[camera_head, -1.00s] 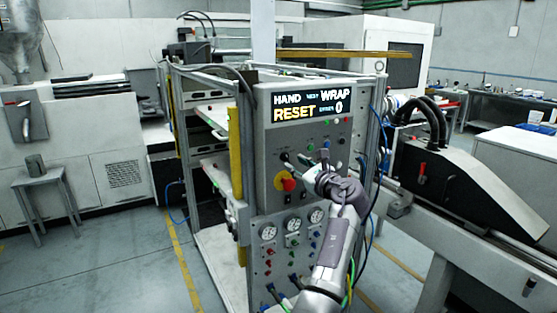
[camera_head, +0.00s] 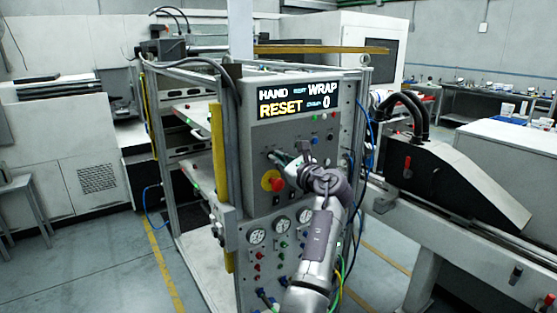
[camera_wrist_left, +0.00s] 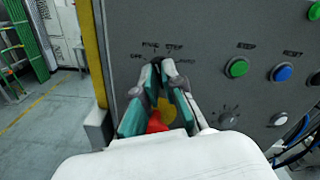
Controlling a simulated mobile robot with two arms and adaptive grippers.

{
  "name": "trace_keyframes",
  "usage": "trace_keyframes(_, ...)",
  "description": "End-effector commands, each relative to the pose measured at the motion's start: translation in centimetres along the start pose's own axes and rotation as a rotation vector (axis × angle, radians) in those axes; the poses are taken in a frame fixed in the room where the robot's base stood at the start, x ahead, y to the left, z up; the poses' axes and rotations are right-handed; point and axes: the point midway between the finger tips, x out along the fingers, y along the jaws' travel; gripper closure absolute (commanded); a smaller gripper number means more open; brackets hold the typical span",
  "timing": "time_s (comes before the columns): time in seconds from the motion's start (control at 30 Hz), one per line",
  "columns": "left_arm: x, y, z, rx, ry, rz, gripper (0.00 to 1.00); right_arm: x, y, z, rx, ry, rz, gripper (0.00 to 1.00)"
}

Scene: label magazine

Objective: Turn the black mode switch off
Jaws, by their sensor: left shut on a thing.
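The black mode switch (camera_wrist_left: 156,62) is a small knob on the grey control panel, ringed by printed position labels, among them OFF at its left. My left gripper (camera_wrist_left: 160,72) is shut on it, with the teal-padded fingers converging at the knob. The fingers hide most of the knob, so its exact setting is hard to read. In the head view the left gripper (camera_head: 279,157) reaches the panel from the right, below the lit display (camera_head: 298,98), which reads HAND, WRAP and RESET. My right gripper is not in view.
A red emergency button (camera_head: 277,184) on a yellow disc sits just below the gripper; it also shows between the fingers in the wrist view (camera_wrist_left: 156,122). Green (camera_wrist_left: 237,67) and blue (camera_wrist_left: 282,73) buttons lie to the right. Gauges and hoses are lower on the panel.

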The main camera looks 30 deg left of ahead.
Motion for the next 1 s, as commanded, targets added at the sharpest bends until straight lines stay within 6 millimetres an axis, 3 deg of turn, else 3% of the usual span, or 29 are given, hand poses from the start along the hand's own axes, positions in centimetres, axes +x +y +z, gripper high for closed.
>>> trace_keyframes(0.47, 0.1, 0.1, -0.1, -0.073, -0.001, 0.0, 1.0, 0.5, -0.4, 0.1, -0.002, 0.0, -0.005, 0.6)
trace_keyframes(1.0, 0.1, 0.2, -0.2, -0.499, -0.002, 0.0, 1.0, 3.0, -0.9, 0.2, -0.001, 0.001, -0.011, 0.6)
